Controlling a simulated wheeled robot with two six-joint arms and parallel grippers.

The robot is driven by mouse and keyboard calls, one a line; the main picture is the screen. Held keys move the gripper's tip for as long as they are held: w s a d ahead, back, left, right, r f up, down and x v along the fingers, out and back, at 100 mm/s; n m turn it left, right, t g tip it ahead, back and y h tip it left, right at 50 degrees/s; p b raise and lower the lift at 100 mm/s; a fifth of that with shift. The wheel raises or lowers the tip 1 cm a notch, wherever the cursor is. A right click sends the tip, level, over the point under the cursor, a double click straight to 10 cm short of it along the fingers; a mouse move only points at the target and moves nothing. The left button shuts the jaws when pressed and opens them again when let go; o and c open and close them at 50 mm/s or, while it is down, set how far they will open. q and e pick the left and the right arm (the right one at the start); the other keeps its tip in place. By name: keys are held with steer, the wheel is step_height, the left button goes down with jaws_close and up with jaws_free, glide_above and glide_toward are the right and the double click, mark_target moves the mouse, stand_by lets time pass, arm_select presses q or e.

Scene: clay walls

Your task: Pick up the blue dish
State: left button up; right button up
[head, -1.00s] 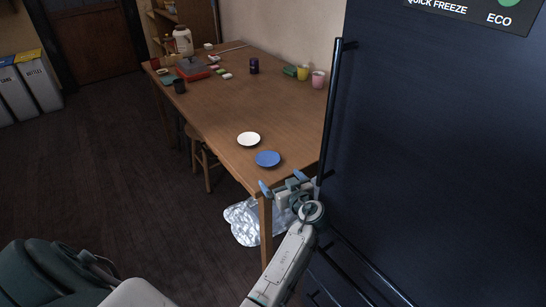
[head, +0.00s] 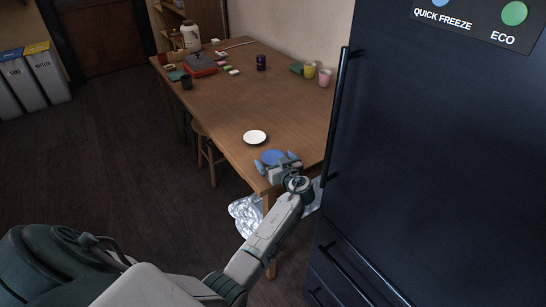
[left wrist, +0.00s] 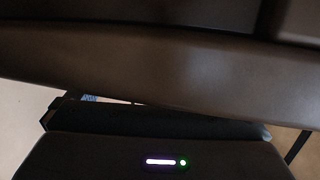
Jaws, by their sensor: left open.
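The blue dish (head: 271,156) lies on the near end of the wooden table, in the head view. My left gripper (head: 276,162) is over the table's near corner, right at the dish's near side. Its blue fingertips are apart, one to each side of the dish's near part, and hide some of it. Nothing shows held between them. I cannot tell whether the fingers touch the dish. The left wrist view is dark and I cannot make out the dish there. My right gripper is not in view.
Cups and a red box are farther back. A stool (head: 208,152) stands at the table's left side.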

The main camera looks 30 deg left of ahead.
arm_select(q)
steer(key=shift+w+a+f, duration=0.15)
steer(key=shift+w+a, duration=0.05)
steer(key=shift+a, duration=0.1)
steer(key=shift+c, duration=0.2)
steer(key=c, duration=1)
